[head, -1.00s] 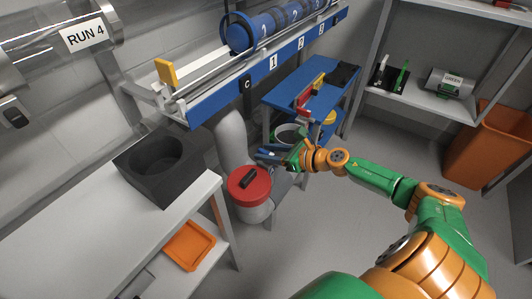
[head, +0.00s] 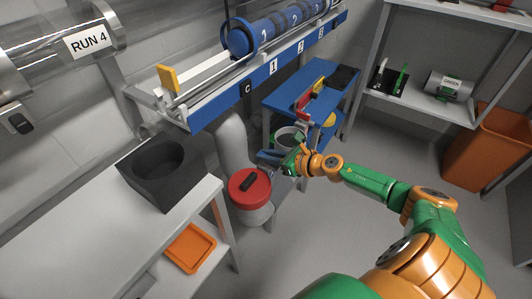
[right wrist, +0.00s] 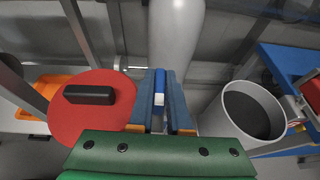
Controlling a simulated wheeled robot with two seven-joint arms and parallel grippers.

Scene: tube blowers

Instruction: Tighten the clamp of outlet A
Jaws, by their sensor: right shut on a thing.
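My right gripper (head: 272,158) is over the gap between the red-lidded drum and the white bucket, below the blue rail. In the right wrist view its two blue-grey fingers (right wrist: 160,78) are shut on a slim blue piece with a white end (right wrist: 159,88); I cannot tell what it is. I see no label A and cannot make out the clamp of outlet A. A black tag marked C (head: 247,88) hangs on the blue rail (head: 225,100), above a pale vertical pipe (head: 232,140). My left gripper is not in view.
The red-lidded drum (head: 249,186) stands just left of my gripper, the white bucket (head: 285,140) to its right. A blue cart (head: 285,95) is behind. A white bench with a black block (head: 140,180) is at left.

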